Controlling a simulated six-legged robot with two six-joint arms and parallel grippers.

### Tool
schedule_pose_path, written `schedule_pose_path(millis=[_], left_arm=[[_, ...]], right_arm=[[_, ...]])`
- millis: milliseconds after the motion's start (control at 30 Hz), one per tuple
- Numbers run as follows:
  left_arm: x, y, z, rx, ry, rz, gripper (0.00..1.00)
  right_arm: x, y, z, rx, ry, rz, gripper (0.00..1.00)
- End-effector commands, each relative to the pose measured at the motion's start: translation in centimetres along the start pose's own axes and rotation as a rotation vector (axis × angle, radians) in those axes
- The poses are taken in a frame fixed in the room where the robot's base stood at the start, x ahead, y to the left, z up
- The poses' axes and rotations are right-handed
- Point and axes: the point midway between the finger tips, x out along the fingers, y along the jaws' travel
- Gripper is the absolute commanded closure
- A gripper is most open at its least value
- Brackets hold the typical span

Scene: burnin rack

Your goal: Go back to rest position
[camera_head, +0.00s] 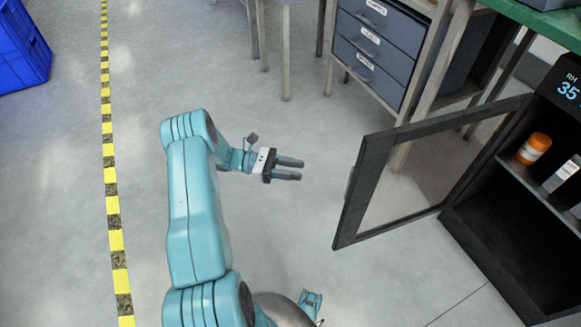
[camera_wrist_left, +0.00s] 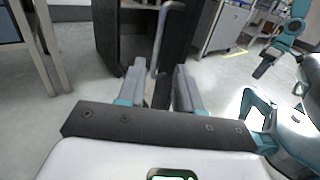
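My left gripper (camera_head: 301,169) is in the air over the floor, to the left of the cabinet's open glass door (camera_head: 430,170). Its two fingers are parallel with a gap between them and hold nothing. In the left wrist view, the fingers (camera_wrist_left: 160,88) are also spread, with the door's grey bar handle (camera_wrist_left: 165,35) seen beyond the gap, apart from them. My right gripper (camera_wrist_left: 263,68) shows small and dark at the upper right of the left wrist view; its fingers are too small to judge.
The black cabinet (camera_head: 491,262) at the right holds an orange jar (camera_head: 534,148) and white-labelled containers on a shelf. A grey drawer unit (camera_head: 376,45) stands under a bench at the back. A blue crate (camera_head: 22,48) is at the left, beyond yellow-black floor tape (camera_head: 110,176). Open floor lies around the arm.

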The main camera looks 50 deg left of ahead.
Motion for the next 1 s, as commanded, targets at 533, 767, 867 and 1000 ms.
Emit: schedule_pose_path(millis=[533,767,867,1000], left_arm=[[0.3,-0.1,-0.1,-0.001,0.002,-0.002,0.65],[6.8,-4.9,-4.6,-0.006,0.202,-0.192,0.65],[11.0,-11.0,-8.6,0.072,0.402,-0.417,0.65],[13.3,-19.8,-13.1,0.371,0.658,-0.797,0.65]], right_arm=[[0.0,0.0,0.0,0.001,0.000,0.000,0.57],[0.0,0.0,0.0,0.000,0.000,0.000,0.57],[0.0,0.0,0.0,0.000,0.000,0.000,0.57],[0.0,0.0,0.0,0.001,0.000,0.000,0.57]])
